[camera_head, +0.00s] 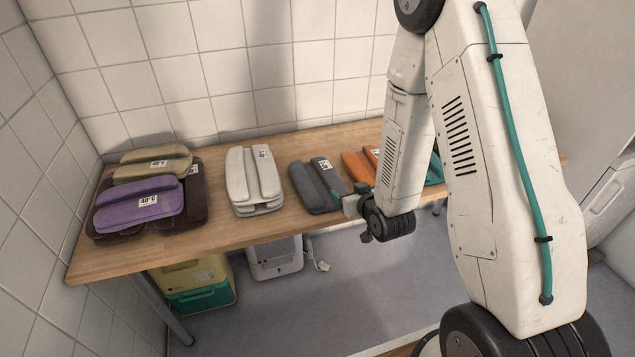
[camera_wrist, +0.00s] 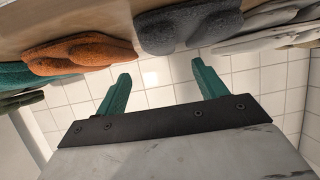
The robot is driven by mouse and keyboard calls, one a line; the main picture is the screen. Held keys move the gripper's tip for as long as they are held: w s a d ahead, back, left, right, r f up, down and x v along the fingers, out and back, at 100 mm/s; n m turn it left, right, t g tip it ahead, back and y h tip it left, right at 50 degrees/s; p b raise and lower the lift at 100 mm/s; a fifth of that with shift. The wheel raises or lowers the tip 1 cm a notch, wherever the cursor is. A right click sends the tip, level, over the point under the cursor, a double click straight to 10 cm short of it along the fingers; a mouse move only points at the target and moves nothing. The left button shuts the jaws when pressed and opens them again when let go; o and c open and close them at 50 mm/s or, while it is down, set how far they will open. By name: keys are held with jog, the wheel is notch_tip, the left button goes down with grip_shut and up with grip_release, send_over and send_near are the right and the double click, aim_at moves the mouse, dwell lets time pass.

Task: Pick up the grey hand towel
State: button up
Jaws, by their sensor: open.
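The grey hand towel (camera_head: 312,188) lies folded on the wooden table (camera_head: 228,238), between a white stack and an orange towel. It has a small white label near its back end. It also shows at the top of the wrist view (camera_wrist: 188,24). My gripper (camera_head: 341,199) is at the towel's right front side in the head view, partly hidden by my wrist. In the wrist view its two teal fingers (camera_wrist: 161,72) are apart with nothing between them. I cannot tell whether a finger touches the towel.
The white towel stack (camera_head: 252,182) stands left of the grey towel. The orange towel (camera_head: 356,166) is close on its right, with a teal one (camera_head: 434,170) beyond, partly behind my arm. Purple (camera_head: 138,206), tan (camera_head: 152,164) and brown (camera_head: 196,200) towels lie at the left. A tiled wall (camera_head: 240,70) stands behind.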

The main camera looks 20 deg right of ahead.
aim_at(339, 186)
jog(key=shift+a+f+x, duration=0.1)
jog(key=shift+x, duration=1.85)
jog(key=shift+a+f+x, duration=0.1)
jog(key=shift+a+x, duration=0.05)
jog(key=shift+x, duration=1.85)
jog(key=shift+s, duration=0.1)
jog(key=c, duration=1.2)
